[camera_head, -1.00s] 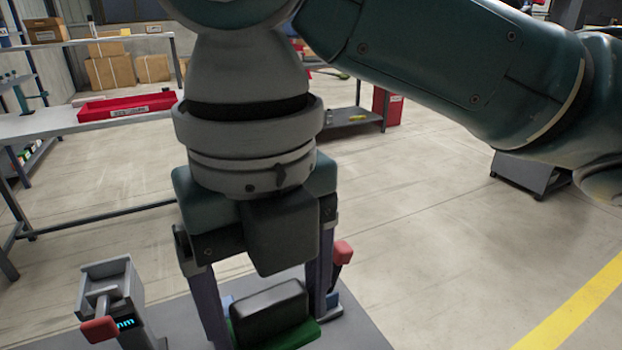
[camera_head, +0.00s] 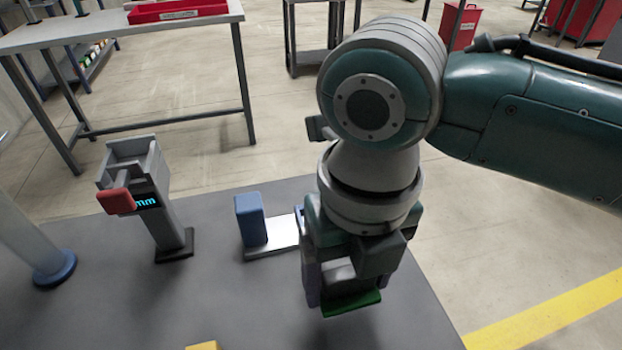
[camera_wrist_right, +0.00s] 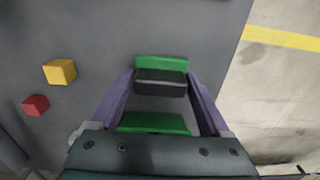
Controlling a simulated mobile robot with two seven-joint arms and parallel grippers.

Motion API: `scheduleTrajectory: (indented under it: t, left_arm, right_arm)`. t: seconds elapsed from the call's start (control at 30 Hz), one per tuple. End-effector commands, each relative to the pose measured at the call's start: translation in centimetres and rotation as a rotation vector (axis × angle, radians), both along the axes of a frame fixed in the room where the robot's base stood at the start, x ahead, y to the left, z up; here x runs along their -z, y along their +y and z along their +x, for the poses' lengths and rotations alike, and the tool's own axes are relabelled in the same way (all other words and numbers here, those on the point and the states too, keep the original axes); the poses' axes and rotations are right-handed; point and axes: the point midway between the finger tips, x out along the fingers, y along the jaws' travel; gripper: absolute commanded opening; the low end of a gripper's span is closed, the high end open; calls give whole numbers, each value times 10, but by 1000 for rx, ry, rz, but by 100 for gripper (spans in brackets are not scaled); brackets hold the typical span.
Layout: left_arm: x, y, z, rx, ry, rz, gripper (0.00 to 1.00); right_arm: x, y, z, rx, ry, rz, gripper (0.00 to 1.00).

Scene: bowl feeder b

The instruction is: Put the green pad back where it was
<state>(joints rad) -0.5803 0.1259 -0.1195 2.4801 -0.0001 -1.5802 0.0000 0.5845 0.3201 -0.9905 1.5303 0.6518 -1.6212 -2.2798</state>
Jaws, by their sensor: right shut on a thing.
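The green pad (camera_head: 352,303) has a flat green base and a dark grey block on top. My right gripper (camera_head: 338,285) is shut on it, with a finger on either side of the block. In the right wrist view the green pad (camera_wrist_right: 160,64) shows between the two purple fingers (camera_wrist_right: 160,95), with green at both ends of the block. A dark shadow lies on the table near it; the pad looks held above the table, but the gap is hard to judge. My left gripper is not in view.
A grey stand with a lit display (camera_head: 165,205) and red knob is at left. A blue block (camera_head: 250,219) stands on a metal plate (camera_head: 272,238) behind my gripper. A yellow cube (camera_wrist_right: 60,71) and a red cube (camera_wrist_right: 36,105) lie on the grey table (camera_head: 230,300). The table's front middle is mostly clear.

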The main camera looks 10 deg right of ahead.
Motion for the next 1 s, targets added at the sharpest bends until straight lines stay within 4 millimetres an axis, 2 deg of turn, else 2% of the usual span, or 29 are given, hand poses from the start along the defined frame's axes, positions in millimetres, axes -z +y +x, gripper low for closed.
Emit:
scheduleTrajectory:
  t: [0.2, 0.27, 0.67, 0.7, 0.87, 1.0]
  left_arm:
    - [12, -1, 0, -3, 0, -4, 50]
    - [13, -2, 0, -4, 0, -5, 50]
    - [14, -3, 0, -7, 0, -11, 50]
    - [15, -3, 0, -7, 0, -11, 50]
    - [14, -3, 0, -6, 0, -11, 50]
    - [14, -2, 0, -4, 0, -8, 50]
  right_arm:
    - [35, 0, -1, 1, 4, -1, 20]
    - [41, 0, -1, 1, 2, -1, 20]
    - [46, 0, 0, 0, 0, -1, 20]
    - [46, 0, 0, 0, 1, -1, 81]
    - [45, 0, 0, 0, 1, -1, 99]
    - [45, 0, 0, 0, 1, -1, 100]
